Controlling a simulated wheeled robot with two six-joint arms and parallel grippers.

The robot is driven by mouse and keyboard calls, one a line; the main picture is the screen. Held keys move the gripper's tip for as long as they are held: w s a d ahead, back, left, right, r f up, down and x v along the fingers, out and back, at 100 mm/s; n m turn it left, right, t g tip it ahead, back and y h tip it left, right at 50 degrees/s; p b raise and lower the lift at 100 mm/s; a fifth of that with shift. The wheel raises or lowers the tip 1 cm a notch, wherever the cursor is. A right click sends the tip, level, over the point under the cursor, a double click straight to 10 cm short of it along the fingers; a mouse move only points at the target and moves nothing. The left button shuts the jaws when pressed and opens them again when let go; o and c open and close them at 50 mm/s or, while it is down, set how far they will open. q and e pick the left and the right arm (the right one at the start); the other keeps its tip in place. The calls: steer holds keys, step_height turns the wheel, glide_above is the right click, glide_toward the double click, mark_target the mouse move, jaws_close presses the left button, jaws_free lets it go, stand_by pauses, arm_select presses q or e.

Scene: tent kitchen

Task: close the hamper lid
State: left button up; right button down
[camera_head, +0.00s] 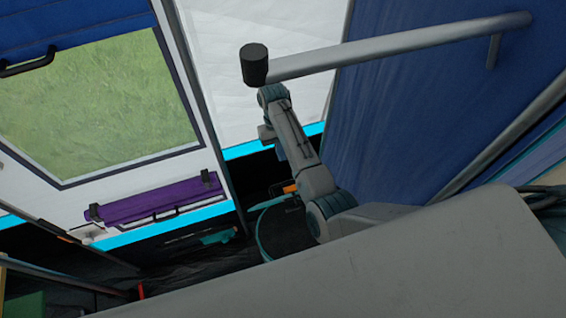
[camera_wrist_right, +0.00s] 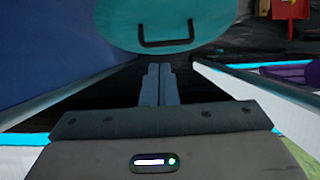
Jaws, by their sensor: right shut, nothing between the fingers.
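A teal rounded panel with a black handle, which looks like the hamper lid (camera_wrist_right: 190,32), fills the top of the right wrist view. My right gripper (camera_wrist_right: 160,70) is shut and empty, its fingertips pointing toward the panel just below the handle. I cannot tell whether they touch it. In the head view, a curved teal rim around a dark area (camera_head: 260,233) shows beyond my right arm, partly hidden by it. The right gripper (camera_head: 281,152) is small there and partly hidden by its wrist. My left gripper is in no view.
A grey metal rail (camera_head: 400,45) with a black end cap crosses above my right arm. A blue fabric panel (camera_head: 430,100) stands to the right. A purple folded item (camera_head: 155,202) is at the left, below a window (camera_head: 110,105). A red object (camera_wrist_right: 290,8) shows in the wrist view.

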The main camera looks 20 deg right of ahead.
steer(key=x, duration=0.3)
steer(key=p+x, duration=0.1)
steer(key=x, duration=0.1)
steer(key=p+x, duration=0.1)
steer(key=x, duration=0.2)
steer(key=shift+s+d+f, duration=0.1)
steer(key=shift+s+f, duration=0.1)
steer(key=shift+s, duration=0.25)
steer(key=s, duration=0.1)
steer(key=s+f+p, duration=0.1)
steer(key=s, duration=0.1)
steer(key=shift+s+f, duration=0.1)
steer(key=shift+s, duration=0.05)
steer(key=shift+f, duration=0.15)
steer(key=shift+d, duration=0.1)
